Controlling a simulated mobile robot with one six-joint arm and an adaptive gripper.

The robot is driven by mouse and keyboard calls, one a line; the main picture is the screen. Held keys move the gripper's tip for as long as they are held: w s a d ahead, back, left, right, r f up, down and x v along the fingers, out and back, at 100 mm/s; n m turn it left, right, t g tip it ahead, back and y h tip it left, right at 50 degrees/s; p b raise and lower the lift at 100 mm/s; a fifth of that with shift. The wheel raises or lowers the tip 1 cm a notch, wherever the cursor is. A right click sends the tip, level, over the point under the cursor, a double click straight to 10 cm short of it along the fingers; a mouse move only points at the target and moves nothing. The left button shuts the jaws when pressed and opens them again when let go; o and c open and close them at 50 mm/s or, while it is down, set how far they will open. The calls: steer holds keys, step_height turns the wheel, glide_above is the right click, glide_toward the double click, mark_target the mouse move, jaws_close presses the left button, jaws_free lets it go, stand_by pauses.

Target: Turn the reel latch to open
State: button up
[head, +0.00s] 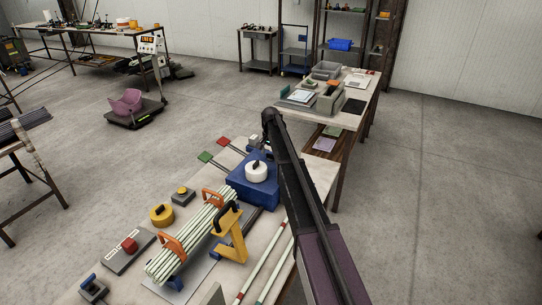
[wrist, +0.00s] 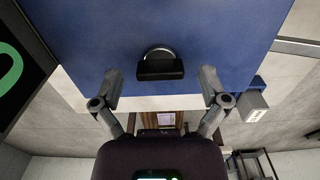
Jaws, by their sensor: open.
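In the wrist view, a black bar-shaped latch (wrist: 160,68) with a pale rounded edge behind it sits on a flat blue face (wrist: 215,32). My gripper (wrist: 160,76) is open, with one finger to each side of the latch and clear gaps between. The fingers do not visibly touch it; the remaining depth is hard to judge. In the head view, the blue box (head: 240,191) stands on the workbench, with a white round disc (head: 256,173) bearing a black piece on top. My arm reaches past it on the right; my fingers cannot be made out there.
The workbench (head: 205,262) holds a bundle of pale rods (head: 190,236) with orange clamps, a yellow stand (head: 231,243), a yellow round part (head: 161,214) and a red-button box (head: 129,246). Another table (head: 362,96) stands beyond.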

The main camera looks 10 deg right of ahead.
steer(key=shift+n, duration=0.5)
steer(key=n, duration=0.7)
steer(key=shift+n, duration=0.4)
steer(key=n, duration=0.9)
step_height(320, 180, up, 14)
steer(key=p, duration=1.4)
steer(key=s+f+m+b, duration=0.2)
steer(key=s+f+b, duration=0.1)
steer(key=s, duration=0.7)
steer(key=s+f+m+b, duration=0.2)
steer(key=s+f+b, duration=0.1)
steer(key=s, duration=0.7)
steer(key=s+f+m+b, duration=0.2)
steer(key=s+f+b, duration=0.1)
steer(key=s, duration=0.7)
steer(key=shift+s+m, duration=0.2)
steer(key=shift+m, duration=0.2)
steer(key=shift+d, duration=0.1)
